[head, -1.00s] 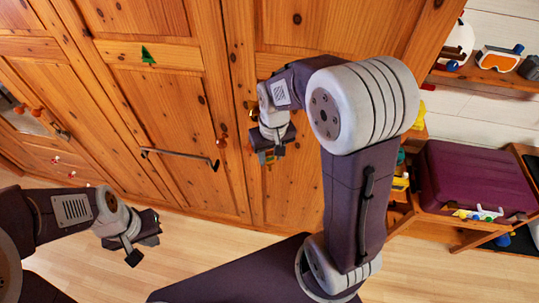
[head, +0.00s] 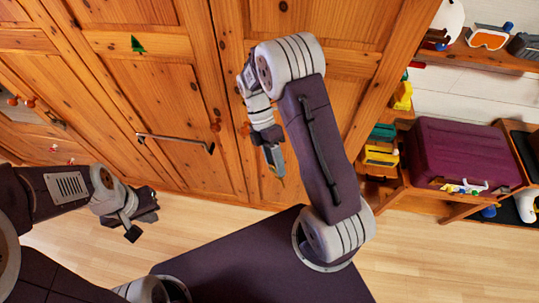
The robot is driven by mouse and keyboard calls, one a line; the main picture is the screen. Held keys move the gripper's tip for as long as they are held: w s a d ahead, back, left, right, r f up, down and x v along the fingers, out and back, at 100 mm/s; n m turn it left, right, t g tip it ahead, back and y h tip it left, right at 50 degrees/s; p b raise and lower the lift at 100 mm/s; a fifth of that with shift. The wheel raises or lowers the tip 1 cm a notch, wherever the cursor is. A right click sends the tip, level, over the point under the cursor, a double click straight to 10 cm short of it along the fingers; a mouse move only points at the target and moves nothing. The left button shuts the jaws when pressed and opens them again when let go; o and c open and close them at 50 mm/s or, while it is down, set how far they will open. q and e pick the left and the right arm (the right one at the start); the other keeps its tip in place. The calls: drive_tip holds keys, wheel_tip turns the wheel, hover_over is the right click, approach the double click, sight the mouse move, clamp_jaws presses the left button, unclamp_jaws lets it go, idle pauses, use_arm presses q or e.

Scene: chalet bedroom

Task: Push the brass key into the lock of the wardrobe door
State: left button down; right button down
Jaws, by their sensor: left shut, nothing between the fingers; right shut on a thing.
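The pine wardrobe (head: 165,95) fills the upper left and middle of the head view. Its doors carry round wooden knobs, one (head: 215,127) left of my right gripper. My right gripper (head: 277,168) is in front of the right-hand door (head: 300,110), fingers pointing down in the picture. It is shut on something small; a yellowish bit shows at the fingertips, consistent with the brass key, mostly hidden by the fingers. I cannot make out the lock. My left gripper (head: 140,226) is shut and empty at lower left, over the floor and apart from the wardrobe.
A dark metal bar handle (head: 175,138) sticks out on the door left of my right gripper. A green tree mark (head: 137,44) is above it. A purple suitcase (head: 460,155) and shelves with goggles (head: 488,37) stand at right. The wooden floor (head: 430,250) is clear at lower right.

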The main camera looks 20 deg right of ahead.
drive_tip(key=n+h, duration=0.1)
drive_tip(key=n, duration=0.1)
drive_tip(key=n+h, duration=0.2)
drive_tip(key=shift+w+a+r+g, duration=0.1)
drive_tip(key=shift+a+r+g, duration=0.05)
drive_tip(key=shift+r+g, duration=0.25)
drive_tip(key=n+h, duration=0.1)
drive_tip(key=n+h+p, duration=0.1)
drive_tip(key=h, duration=0.1)
drive_tip(key=shift+w+a+r+n, duration=0.2)
drive_tip(key=shift+r+n, duration=0.1)
drive_tip(key=shift+n, duration=0.1)
drive_tip(key=w+a+r+n+t+h+p, duration=0.2)
drive_tip(key=a+n+t, duration=0.3)
drive_tip(key=n+t, duration=0.4)
drive_tip(key=w+a+r+n+t+h+p, duration=0.2)
drive_tip(key=a+n+t, duration=0.3)
drive_tip(key=n+t, duration=0.4)
drive_tip(key=w+t+h, duration=0.1)
drive_tip(key=t, duration=0.2)
drive_tip(key=shift+w+r+n+t+h, duration=0.3)
drive_tip(key=shift+n+t, duration=0.1)
drive_tip(key=x, duration=0.8)
drive_tip(key=shift+w+a, duration=0.35)
drive_tip(key=shift+w, duration=0.1)
